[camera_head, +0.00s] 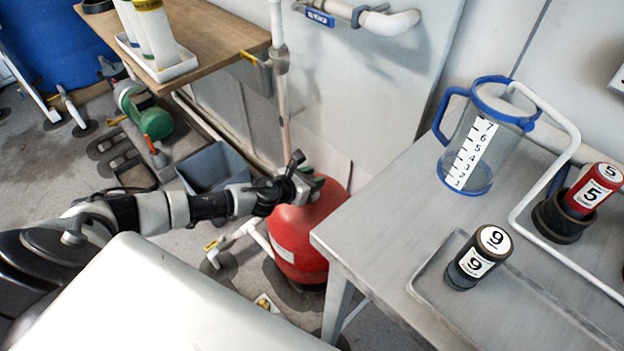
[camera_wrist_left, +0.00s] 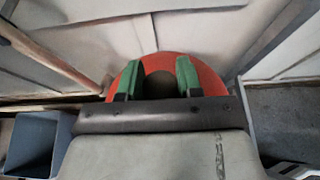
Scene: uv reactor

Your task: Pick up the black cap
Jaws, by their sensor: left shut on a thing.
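The dark round cap (camera_wrist_left: 160,84) sits between the two green fingers of my left gripper (camera_wrist_left: 158,76) in the left wrist view. The fingers are shut on it from both sides. Behind it is the rounded top of a red tank (camera_wrist_left: 206,76). In the head view my left gripper (camera_head: 308,186) is at the top of the red tank (camera_head: 300,245), and the gripper hides the cap there. I cannot tell whether the cap touches the tank or is lifted off. My right gripper is not in view.
A grey table (camera_head: 385,215) stands right of the tank, with a blue-rimmed measuring jug (camera_head: 478,140), a black-and-white 9 bottle (camera_head: 478,257) and a red 5 bottle (camera_head: 594,190). A grey bin (camera_head: 212,166) and a vertical pipe (camera_head: 282,100) are close to my left arm.

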